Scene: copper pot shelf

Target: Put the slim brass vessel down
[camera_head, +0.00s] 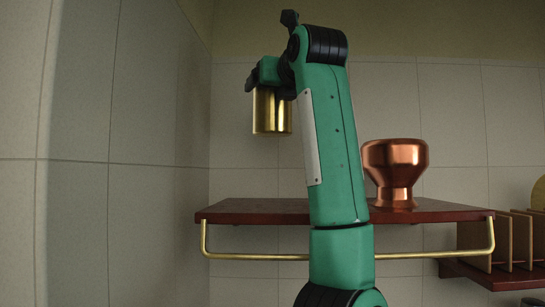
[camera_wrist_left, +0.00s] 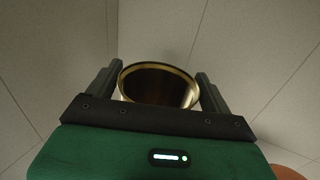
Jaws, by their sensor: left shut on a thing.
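The slim brass vessel (camera_head: 272,112) is a shiny gold cylinder, upright in the head view, above the left part of the dark red wooden shelf (camera_head: 255,211) with a clear gap below it. My left gripper (camera_head: 262,84) is shut on it near its top, and the arm hides part of the grip. In the left wrist view the vessel's round rim and dark hollow inside (camera_wrist_left: 158,85) show between the two fingers. My right gripper is in neither view.
A copper pot (camera_head: 395,170) with a wide top stands on the shelf, right of my arm. A brass rail (camera_head: 250,256) runs below the shelf's front edge. A lower shelf with wooden dividers (camera_head: 503,240) is at the right. The shelf's left part is clear.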

